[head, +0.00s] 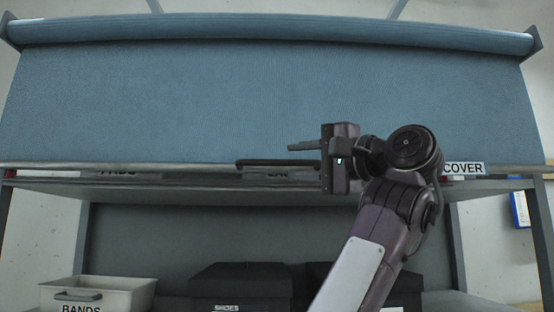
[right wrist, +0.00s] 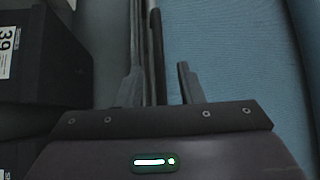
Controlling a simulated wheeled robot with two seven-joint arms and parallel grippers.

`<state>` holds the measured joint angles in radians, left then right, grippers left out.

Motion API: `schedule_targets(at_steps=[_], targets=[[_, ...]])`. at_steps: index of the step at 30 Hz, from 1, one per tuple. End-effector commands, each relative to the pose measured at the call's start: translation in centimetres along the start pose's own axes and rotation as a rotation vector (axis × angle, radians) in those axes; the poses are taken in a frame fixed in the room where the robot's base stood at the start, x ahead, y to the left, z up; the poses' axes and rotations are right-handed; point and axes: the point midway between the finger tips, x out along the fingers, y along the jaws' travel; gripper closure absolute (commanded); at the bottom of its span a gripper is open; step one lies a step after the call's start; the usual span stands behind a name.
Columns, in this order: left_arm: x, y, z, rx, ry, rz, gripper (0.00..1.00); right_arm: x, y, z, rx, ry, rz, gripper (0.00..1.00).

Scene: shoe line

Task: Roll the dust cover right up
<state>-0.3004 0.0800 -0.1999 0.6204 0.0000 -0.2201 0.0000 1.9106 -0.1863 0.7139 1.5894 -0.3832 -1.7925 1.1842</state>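The blue dust cover (head: 250,95) hangs from a roller (head: 270,32) at the top and reaches down to a pale bottom bar (head: 120,166). A dark handle (head: 265,163) sits at the middle of that bar. My right gripper (head: 306,156) is at the handle's right end, its fingers pointing left. In the right wrist view my right gripper (right wrist: 158,88) has its fingers apart, with dark bar-like edges between them, closer to the left finger. The blue cover (right wrist: 235,50) fills the right side there. My left gripper is not in view.
Below the cover is a shelf board (head: 150,186). Under it stand a pale bin (head: 130,290) marked BANDS and dark shoe boxes (head: 240,285). A COVER label (head: 463,168) is on the right of the edge. A blue binder (head: 520,209) hangs at the far right.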

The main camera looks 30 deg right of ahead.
Motion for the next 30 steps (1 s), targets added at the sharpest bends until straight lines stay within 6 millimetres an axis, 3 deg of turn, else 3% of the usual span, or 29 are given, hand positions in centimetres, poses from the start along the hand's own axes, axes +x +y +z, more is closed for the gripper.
schedule_targets(at_steps=[9,21,30], targets=[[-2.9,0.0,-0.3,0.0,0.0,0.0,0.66,5.0,-0.3,0.0,-0.001,0.0,0.003,0.66],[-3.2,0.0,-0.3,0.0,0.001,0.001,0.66,6.1,0.1,0.0,-0.001,0.0,0.001,0.66],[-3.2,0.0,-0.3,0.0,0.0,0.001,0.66,6.1,0.0,0.0,-0.001,0.001,0.0,1.0]])
